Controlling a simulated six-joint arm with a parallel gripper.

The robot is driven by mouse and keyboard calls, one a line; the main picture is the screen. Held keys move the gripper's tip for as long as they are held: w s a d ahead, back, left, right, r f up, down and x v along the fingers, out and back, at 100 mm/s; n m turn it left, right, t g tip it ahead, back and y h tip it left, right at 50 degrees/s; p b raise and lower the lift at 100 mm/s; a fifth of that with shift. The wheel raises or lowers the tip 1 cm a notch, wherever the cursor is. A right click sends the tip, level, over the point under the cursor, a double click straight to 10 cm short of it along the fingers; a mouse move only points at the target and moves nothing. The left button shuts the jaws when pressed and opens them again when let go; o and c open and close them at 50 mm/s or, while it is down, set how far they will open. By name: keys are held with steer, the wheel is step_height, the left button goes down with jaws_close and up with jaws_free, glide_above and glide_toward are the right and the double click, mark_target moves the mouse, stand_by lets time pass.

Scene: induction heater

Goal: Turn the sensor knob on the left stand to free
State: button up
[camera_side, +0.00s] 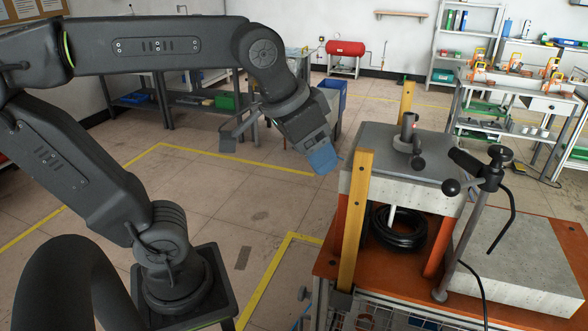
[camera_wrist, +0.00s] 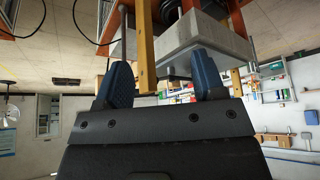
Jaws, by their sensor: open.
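In the side view, a slim metal stand (camera_side: 468,232) rises at the right of the orange bench. At its top is a dark sensor clamp (camera_side: 480,170) with round black knobs, one at its upper right (camera_side: 500,155) and one at its lower left (camera_side: 451,187). I cannot tell which is the sensor knob or how it is set. My gripper (camera_side: 322,158) hangs tilted down, left of the yellow post and apart from the stand. In the wrist view its two blue fingers (camera_wrist: 161,82) are spread, with nothing held between them.
A yellow upright post (camera_side: 354,215) stands between my gripper and the stand. A grey-topped block (camera_side: 415,150) carries a dark upright part with a handle (camera_side: 408,135). A black cable coil (camera_side: 398,229) lies beneath. A concrete slab (camera_side: 525,262) lies at right. Floor space left of the bench is clear.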

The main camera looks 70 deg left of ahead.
steer(key=shift+s+a+f, duration=0.25)
steer(key=shift+s+f, duration=0.45)
steer(key=shift+f, duration=0.25)
steer(key=shift+s+a+f, duration=0.2)
steer(key=shift+s+f, duration=0.45)
steer(key=shift+f, duration=0.25)
steer(key=shift+r, duration=0.1)
steer(key=shift+m+h, duration=0.3)
steer(key=shift+m, duration=0.3)
steer(key=w+d+r, duration=0.1)
steer(key=w+r, duration=0.2)
steer(key=r, duration=0.1)
steer(key=w+d+r, duration=0.2)
steer(key=w+r, duration=0.2)
steer(key=w+d+r, duration=0.1)
steer(key=w+r, duration=0.3)
steer(key=shift+d+r, duration=0.2)
steer(key=shift+d, duration=0.2)
steer(key=m+g, duration=0.1)
glide_toward(500, 149)
step_height(500, 149, up, 4)
steer(key=s+a, duration=0.2)
steer(key=d, duration=0.1)
steer(key=shift+h, duration=0.3)
steer(key=x, duration=1.3)
steer(key=shift+w+d+f, duration=0.1)
steer(key=shift+w+f, duration=0.05)
steer(key=shift+w, duration=0.1)
